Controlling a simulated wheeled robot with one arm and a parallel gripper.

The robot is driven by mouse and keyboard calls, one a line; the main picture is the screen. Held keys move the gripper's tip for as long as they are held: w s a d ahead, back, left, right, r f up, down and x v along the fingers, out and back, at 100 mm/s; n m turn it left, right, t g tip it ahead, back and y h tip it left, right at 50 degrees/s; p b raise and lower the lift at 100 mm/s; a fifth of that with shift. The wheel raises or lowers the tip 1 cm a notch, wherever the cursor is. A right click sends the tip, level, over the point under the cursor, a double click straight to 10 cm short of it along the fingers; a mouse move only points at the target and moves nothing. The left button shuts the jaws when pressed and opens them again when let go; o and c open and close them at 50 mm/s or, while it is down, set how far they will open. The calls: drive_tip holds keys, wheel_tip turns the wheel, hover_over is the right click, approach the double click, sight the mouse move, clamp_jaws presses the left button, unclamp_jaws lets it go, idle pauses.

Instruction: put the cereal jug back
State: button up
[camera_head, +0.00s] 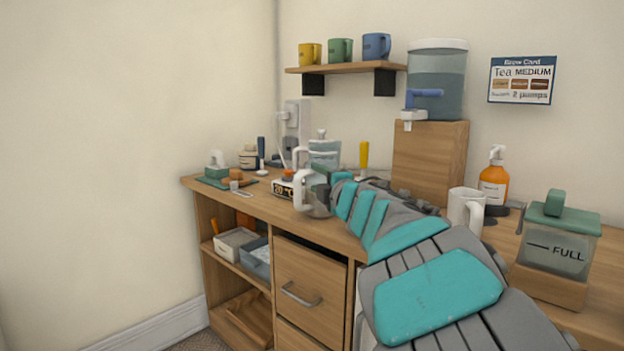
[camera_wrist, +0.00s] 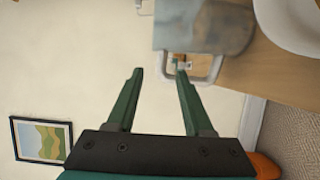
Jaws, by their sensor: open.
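A grey, see-through jug with a white handle (camera_head: 319,203), which I take for the cereal jug, stands near the front edge of the wooden counter (camera_head: 262,206). In the wrist view the jug (camera_wrist: 205,27) is at the top, its white handle loop pointing toward my gripper (camera_wrist: 160,71). My gripper is open, its green fingers apart with nothing held between them. The right fingertip overlaps the handle's left part in the picture; I cannot tell whether they touch. In the head view my arm hides part of the jug and most of the gripper.
A digital scale or timer (camera_head: 282,188) sits left of the jug. A white mug (camera_head: 466,208), an orange pump bottle (camera_head: 494,182) and a green-lidded container marked FULL (camera_head: 556,246) stand at right. A water dispenser (camera_head: 437,75) is on a wooden box (camera_head: 430,160). A shelf (camera_head: 345,68) holds mugs.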

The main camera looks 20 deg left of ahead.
drive_tip(key=v, duration=0.5)
drive_tip(key=shift+s+d, duration=0.15)
idle(1.4)
